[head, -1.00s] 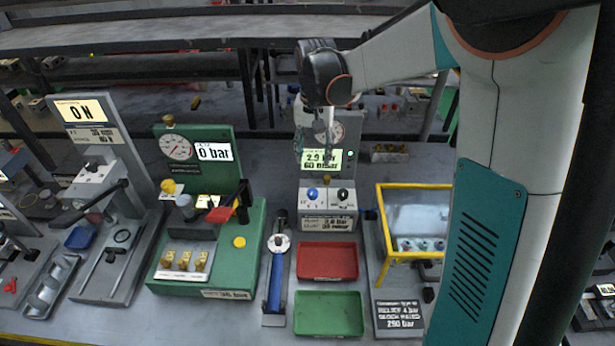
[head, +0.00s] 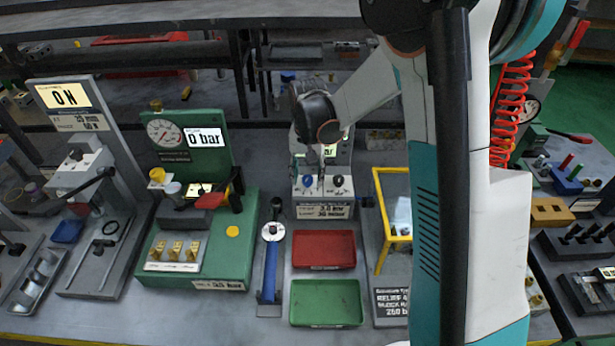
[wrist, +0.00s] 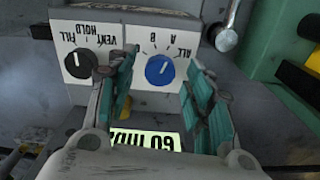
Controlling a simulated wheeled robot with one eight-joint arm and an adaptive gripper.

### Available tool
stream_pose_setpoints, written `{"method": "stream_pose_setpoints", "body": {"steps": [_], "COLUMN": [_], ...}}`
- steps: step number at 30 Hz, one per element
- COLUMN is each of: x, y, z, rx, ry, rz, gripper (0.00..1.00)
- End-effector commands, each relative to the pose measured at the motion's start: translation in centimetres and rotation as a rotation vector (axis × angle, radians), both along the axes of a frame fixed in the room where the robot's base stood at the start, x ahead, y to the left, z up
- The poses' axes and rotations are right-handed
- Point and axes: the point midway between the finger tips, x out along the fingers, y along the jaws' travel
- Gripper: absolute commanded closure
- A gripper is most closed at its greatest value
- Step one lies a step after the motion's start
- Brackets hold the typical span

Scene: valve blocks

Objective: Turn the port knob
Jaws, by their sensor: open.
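The grey block (head: 323,205) carries two knobs on its face. The blue knob (wrist: 160,70) has a white pointer line and the marks ALL, A and B, which fit a port knob. It also shows in the head view (head: 307,182). The black knob (wrist: 80,65) beside it is marked FILL, HOLD and VENT. My gripper (wrist: 162,78) is open, its teal fingers on either side of the blue knob in the wrist view. I cannot tell whether they touch it. In the head view my gripper (head: 321,178) is over the block's face.
A lit display (wrist: 145,141) is on the block. A red tray (head: 323,250) and a green tray (head: 326,303) lie in front. A yellow-framed guard (head: 376,220) stands close to the right, and a blue hand pump (head: 270,265) to the left.

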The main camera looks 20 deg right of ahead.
Motion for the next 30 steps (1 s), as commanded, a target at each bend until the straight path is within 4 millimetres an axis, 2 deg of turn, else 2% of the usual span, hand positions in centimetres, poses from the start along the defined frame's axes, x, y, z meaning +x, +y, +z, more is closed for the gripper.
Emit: {"method": "stream_pose_setpoints", "body": {"steps": [10,11,16,17,30], "x": [-0.03,-0.03,-0.02,-0.02,-0.02], "y": [0.0,0.0,0.0,0.0,0.01], "z": [-0.39,-0.39,-0.38,-0.38,-0.39], "rx": [0.0,0.0,0.0,0.0,0.0], "ry": [0.0,0.0,0.0,0.0,0.0], "rz": [0.0,0.0,0.0,0.0,0.076], "gripper": [0.52,0.57,0.95,0.97,0.97]}}
